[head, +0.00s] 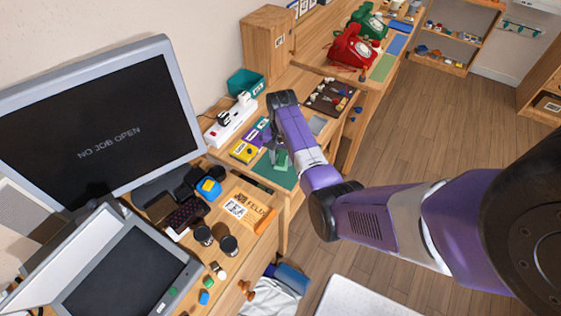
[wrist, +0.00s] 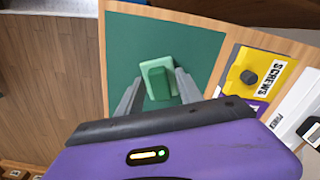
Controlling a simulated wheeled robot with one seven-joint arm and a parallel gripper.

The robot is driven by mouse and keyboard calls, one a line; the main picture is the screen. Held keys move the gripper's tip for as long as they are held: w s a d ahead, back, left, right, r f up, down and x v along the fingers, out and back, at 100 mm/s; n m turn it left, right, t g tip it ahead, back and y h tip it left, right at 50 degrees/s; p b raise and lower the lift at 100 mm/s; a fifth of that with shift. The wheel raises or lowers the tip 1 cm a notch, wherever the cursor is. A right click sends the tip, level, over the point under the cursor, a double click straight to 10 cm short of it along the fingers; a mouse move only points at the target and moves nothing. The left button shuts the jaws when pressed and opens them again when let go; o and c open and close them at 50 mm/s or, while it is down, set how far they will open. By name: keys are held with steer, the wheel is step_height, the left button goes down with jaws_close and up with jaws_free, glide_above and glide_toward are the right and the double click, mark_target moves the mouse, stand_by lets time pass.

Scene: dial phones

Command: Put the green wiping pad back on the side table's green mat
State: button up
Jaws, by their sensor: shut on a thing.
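In the head view the pad (head: 281,159) shows below my gripper (head: 277,148), over the mat (head: 285,178) on the side table.
A yellow SCREWS box (wrist: 250,75) and a white power strip (head: 230,122) stand beside the mat. A teal bin (head: 246,82) is behind them. A monitor (head: 100,120) stands at left. Red (head: 352,47) and green (head: 367,20) dial phones are farther back.

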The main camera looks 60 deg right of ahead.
mark_target(281, 158)
steer(key=shift+f, duration=0.1)
steer(key=o, duration=1.2)
step_height(281, 158, up, 12)
steer(key=b, duration=0.1)
stand_by(0.4)
